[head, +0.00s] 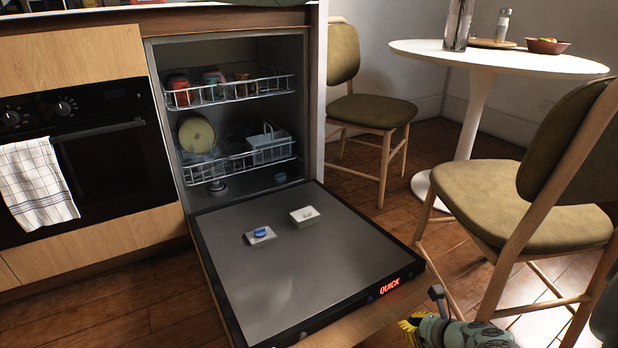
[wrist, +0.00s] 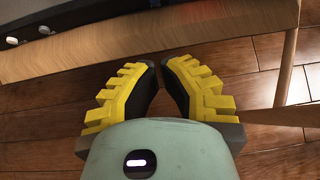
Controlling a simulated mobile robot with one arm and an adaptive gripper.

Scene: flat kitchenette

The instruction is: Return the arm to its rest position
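My gripper (wrist: 160,68) shows in the wrist view with two black fingers and yellow ribbed parts. The fingertips come close together, with only a narrow gap and nothing held between them. In the head view my gripper (head: 408,328) is at the bottom edge, low in front of the right corner of the lowered dishwasher door (head: 290,285). Its yellow fingers point left there, and most of the arm is out of view.
The dishwasher (head: 230,125) stands open with both racks inside. A blue-topped piece (head: 260,235) and a white box (head: 305,216) lie on its door. A near chair (head: 495,200) and round white table (head: 497,55) stand right. Wooden floor (head: 455,270) shows between door and chair.

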